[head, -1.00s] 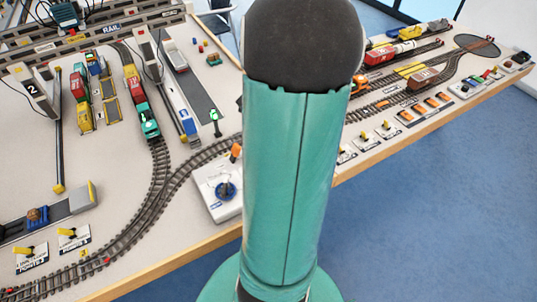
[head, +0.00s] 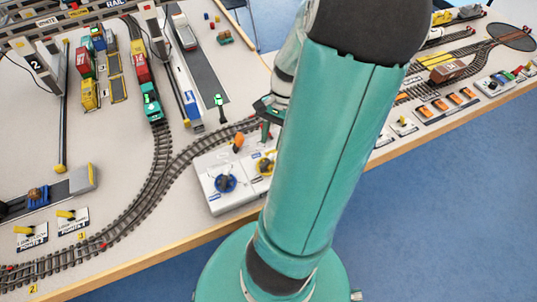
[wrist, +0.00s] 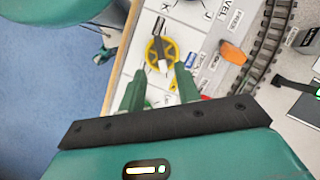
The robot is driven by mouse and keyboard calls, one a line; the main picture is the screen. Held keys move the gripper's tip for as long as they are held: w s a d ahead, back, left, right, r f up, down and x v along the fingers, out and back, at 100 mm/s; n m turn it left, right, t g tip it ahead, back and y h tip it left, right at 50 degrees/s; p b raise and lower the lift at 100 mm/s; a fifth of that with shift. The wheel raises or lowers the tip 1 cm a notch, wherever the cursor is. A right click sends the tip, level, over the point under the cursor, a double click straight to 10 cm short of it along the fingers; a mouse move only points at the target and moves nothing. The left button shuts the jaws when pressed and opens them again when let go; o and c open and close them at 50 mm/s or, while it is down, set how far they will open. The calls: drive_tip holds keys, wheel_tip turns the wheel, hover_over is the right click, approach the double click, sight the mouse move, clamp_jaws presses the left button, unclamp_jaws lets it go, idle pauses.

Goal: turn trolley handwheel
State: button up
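A white control box (head: 212,192) at the table's front edge carries a blue handwheel (head: 226,182) and a yellow handwheel (head: 265,166). I cannot read which one is labelled trolley. In the wrist view the yellow handwheel (wrist: 153,54), with a pale bar across its middle, lies just beyond my fingertips. My gripper (wrist: 159,72) is open, its two green fingers apart with nothing between them. The fingers point at the wheel; I cannot tell whether they touch it. In the head view my arm hides the right part of the box.
Curved railway track (head: 150,190) runs behind and left of the box. Crane legs and train wagons (head: 140,65) stand further back. Blue floor (head: 440,220) lies open in front of the table.

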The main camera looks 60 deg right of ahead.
sight(267, 161)
drive_tip(key=x, duration=0.7)
drive_tip(key=shift+c, duration=0.2)
clamp_jaws()
